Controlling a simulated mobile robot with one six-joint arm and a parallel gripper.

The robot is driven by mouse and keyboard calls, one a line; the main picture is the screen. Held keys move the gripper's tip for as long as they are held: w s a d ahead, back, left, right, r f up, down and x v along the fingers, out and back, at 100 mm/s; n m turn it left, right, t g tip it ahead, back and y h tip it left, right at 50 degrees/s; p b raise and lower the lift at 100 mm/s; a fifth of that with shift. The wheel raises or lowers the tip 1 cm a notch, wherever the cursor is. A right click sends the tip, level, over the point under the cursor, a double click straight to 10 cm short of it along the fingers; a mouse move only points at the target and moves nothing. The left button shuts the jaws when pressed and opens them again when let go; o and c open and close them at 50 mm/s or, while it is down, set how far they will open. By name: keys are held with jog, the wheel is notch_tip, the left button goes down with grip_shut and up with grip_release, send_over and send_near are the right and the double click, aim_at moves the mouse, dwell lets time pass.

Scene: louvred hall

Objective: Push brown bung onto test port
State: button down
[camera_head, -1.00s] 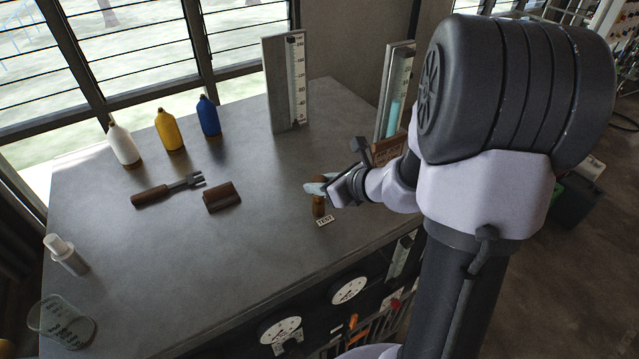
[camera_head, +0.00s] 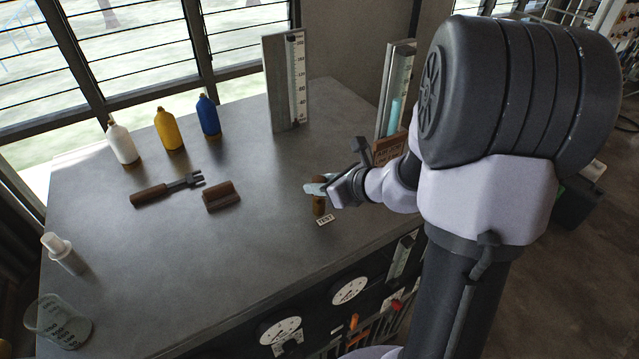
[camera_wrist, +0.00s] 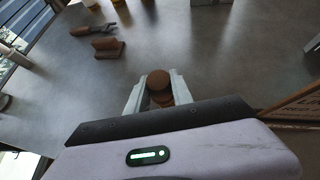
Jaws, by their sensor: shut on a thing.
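My gripper (camera_head: 316,188) is low over the right part of the grey bench, just behind the small white TEST label (camera_head: 325,220). In the wrist view its two pale fingers are shut on the brown bung (camera_wrist: 158,80), which shows as a round brown top between them. In the head view a brown upright piece (camera_head: 318,205) stands below the fingers, at the test port's place. A second brown disc shows under the bung in the wrist view. Whether the bung touches the port is hidden by the fingers.
A brown block (camera_head: 222,196) and a brown-handled forked tool (camera_head: 168,188) lie left of my gripper. White (camera_head: 122,142), yellow (camera_head: 168,130) and blue (camera_head: 208,116) bottles stand at the back left. Scale panels (camera_head: 287,80) stand behind. The bench middle is clear.

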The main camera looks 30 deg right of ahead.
aim_at(316, 177)
jog(key=shift+f+b, duration=0.9)
jog(key=shift+f, duration=0.05)
jog(key=c, duration=1)
grip_release()
jog(key=shift+c, duration=0.2)
jog(key=s+r+p, duration=0.1)
jog(key=r, duration=0.1)
jog(key=s+r+p, duration=0.1)
jog(key=r+p, duration=0.1)
jog(key=d+r+p, duration=0.1)
jog(key=r, duration=0.1)
jog(key=shift+s+p, duration=0.4)
jog(key=shift+s+r, duration=0.15)
jog(key=shift+s, duration=0.05)
